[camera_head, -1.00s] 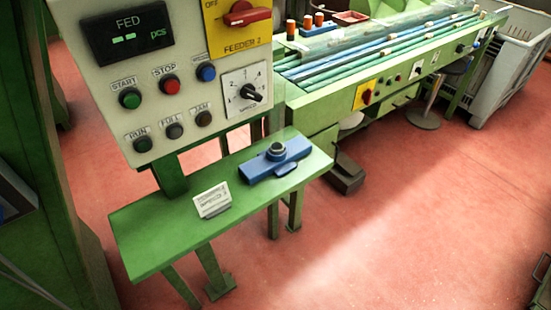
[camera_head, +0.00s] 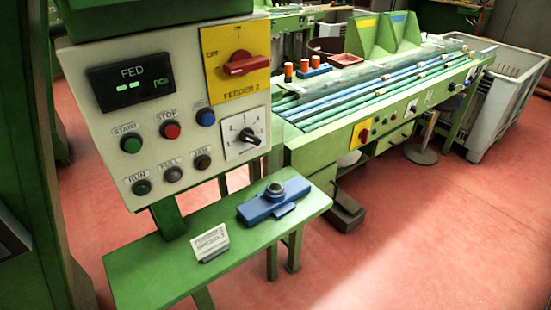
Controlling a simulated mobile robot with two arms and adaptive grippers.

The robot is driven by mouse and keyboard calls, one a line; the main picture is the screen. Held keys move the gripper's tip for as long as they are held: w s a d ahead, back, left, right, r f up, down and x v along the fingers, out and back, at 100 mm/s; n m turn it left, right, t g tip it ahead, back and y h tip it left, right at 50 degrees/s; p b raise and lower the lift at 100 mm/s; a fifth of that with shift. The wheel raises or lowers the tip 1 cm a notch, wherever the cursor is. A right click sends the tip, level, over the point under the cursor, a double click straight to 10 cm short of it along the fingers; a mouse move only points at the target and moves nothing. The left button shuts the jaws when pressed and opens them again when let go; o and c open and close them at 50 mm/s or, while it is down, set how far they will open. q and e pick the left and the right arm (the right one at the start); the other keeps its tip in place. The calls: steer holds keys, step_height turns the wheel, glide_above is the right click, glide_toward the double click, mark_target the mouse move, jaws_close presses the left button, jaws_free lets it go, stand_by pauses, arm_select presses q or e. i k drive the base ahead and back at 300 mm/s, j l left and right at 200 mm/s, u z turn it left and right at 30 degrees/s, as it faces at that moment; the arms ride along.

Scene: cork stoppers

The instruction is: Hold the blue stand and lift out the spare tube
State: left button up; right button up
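A small blue stand (camera_head: 316,72) sits at the left end of the long green machine. An orange tube (camera_head: 315,61) stands upright at it, and two more orange tubes (camera_head: 288,71) (camera_head: 304,67) stand just to its left. At this size I cannot tell which of them sit in the stand. A larger blue fixture (camera_head: 262,209) with a dark round ring (camera_head: 275,190) on top lies on the green side bench (camera_head: 165,266), nearer to me. Neither of my grippers is in view.
A control panel (camera_head: 185,120) with buttons and a red switch stands at the left above the bench. A small white sign (camera_head: 210,242) stands on the bench. A red tray (camera_head: 346,59) lies behind the stand. A grey crate (camera_head: 500,100) stands at the right. The red floor (camera_head: 430,230) is open.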

mark_target(274, 157)
steer(key=l+u, duration=0.1)
steer(key=u, duration=0.95)
steer(key=l+u, duration=0.45)
steer(key=l, duration=0.2)
steer(key=l+u, duration=0.4)
steer(key=l, duration=0.25)
steer(key=k+l+u, duration=0.15)
steer(key=l+u, duration=0.3)
steer(key=l, duration=0.2)
